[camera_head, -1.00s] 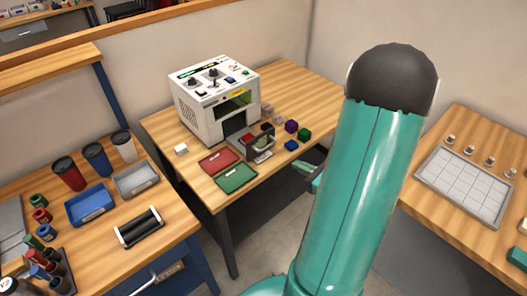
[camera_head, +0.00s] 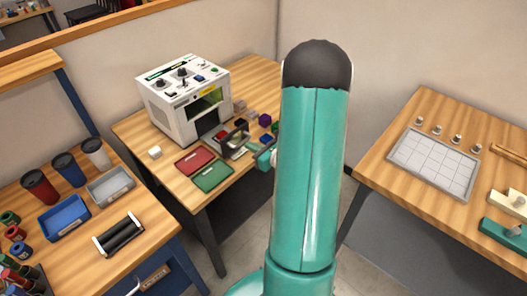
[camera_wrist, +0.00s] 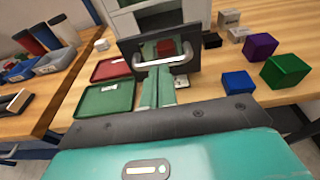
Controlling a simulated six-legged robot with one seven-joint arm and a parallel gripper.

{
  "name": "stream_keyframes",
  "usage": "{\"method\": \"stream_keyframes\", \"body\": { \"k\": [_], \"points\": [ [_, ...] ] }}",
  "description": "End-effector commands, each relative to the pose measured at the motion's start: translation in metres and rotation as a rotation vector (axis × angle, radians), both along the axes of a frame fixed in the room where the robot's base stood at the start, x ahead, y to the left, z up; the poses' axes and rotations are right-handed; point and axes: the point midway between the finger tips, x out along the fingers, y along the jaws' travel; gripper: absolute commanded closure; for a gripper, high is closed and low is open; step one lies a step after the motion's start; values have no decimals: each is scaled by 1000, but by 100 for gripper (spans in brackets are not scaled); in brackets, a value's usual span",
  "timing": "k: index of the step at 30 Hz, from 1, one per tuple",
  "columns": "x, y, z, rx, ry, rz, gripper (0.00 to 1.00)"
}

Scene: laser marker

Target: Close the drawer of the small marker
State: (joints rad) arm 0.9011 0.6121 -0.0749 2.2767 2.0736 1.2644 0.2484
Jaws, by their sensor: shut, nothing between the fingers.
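The small marker (camera_head: 185,103) is a white box with knobs on top, on the middle wooden table. Its drawer (camera_head: 236,139) stands pulled out at the front. In the wrist view the dark drawer front (camera_wrist: 131,52) faces me, with a pale bar handle (camera_wrist: 160,62) across it. A red patch shows above the handle; I cannot tell whether it lies inside or is reflected. My gripper (camera_wrist: 156,82) is shut and empty, its teal fingers just in front of the drawer front near the handle. I cannot tell whether they touch. In the head view my gripper (camera_head: 266,158) is partly hidden by my arm.
A red tray (camera_head: 195,160) and a green tray (camera_head: 213,175) lie left of the drawer. A blue cube (camera_wrist: 238,83), a green cube (camera_wrist: 284,70) and a purple cube (camera_wrist: 260,46) stand to its right. Side tables flank the middle one.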

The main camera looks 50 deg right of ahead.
Motion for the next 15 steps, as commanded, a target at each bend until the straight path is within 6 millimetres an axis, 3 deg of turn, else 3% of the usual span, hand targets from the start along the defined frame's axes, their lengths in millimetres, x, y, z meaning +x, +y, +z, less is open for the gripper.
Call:
{"method": "stream_keyframes", "body": {
  "k": [4, 15],
  "points": [
    [11, 0, -3, 0, 1, 0, 100],
    [12, 0, -3, 0, 0, 0, 100]
  ]
}}
